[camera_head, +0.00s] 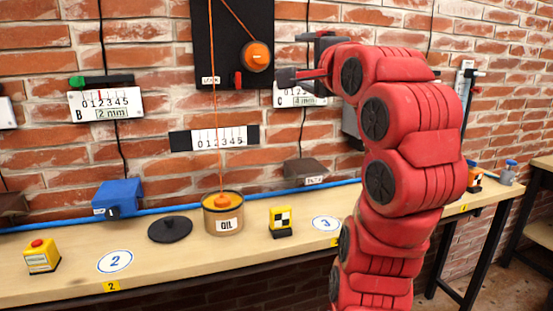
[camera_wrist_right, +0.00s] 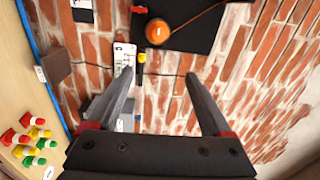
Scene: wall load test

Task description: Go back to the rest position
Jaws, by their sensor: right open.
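My right arm is raised in front of the brick wall in the head view. My right gripper (camera_head: 305,74) is by the wall scale labelled C (camera_head: 290,98), just right of the black panel, and partly hides the scale. In the right wrist view the right gripper (camera_wrist_right: 160,76) has its two fingers wide apart with nothing between them. An orange round wheel (camera_head: 257,56) on the black panel (camera_head: 203,50) also shows beyond the fingers in the wrist view (camera_wrist_right: 158,32). My left gripper is not in view.
The wooden bench (camera_head: 60,288) runs along the wall.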

